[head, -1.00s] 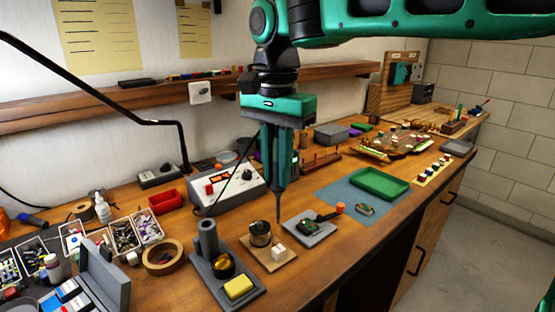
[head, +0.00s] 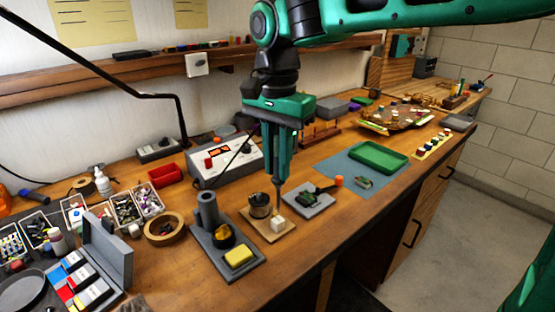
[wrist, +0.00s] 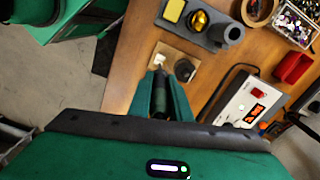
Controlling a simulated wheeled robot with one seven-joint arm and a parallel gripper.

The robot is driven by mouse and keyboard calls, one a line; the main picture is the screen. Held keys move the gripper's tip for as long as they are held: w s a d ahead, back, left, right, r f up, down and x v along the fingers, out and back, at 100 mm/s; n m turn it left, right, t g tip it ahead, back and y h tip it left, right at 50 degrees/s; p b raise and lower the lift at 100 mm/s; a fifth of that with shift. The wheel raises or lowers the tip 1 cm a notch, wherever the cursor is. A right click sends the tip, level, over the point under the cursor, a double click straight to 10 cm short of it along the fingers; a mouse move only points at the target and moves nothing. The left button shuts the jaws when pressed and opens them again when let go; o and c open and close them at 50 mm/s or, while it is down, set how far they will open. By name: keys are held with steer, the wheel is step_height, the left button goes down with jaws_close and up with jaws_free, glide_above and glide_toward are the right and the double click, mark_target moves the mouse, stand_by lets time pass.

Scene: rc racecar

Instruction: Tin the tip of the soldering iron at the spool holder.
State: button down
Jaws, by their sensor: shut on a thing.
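My gripper (head: 277,176) is shut on the soldering iron (head: 277,196), which points down with its thin dark shaft. The spool holder (head: 256,228) is a light wooden base with a dark-topped solder spool (head: 260,205) and a white block (head: 277,225). The iron's lower end is over this base, just right of the spool and close behind the white block. I cannot tell whether its tip touches anything. In the wrist view the iron (wrist: 160,98) lies between my fingers, with the spool (wrist: 184,70) beside its end; the tip is hard to make out.
Left of the holder stands a grey iron stand (head: 218,264) with an upright tube, brass wool and yellow sponge. Right of it lies a grey plate (head: 319,207) with a small part. A soldering station (head: 225,170) stands behind. A blue mat with a green tray (head: 379,157) is farther right.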

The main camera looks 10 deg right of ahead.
steer(key=shift+s+f, duration=0.15)
steer(key=shift+f, duration=0.9)
stand_by(6.6)
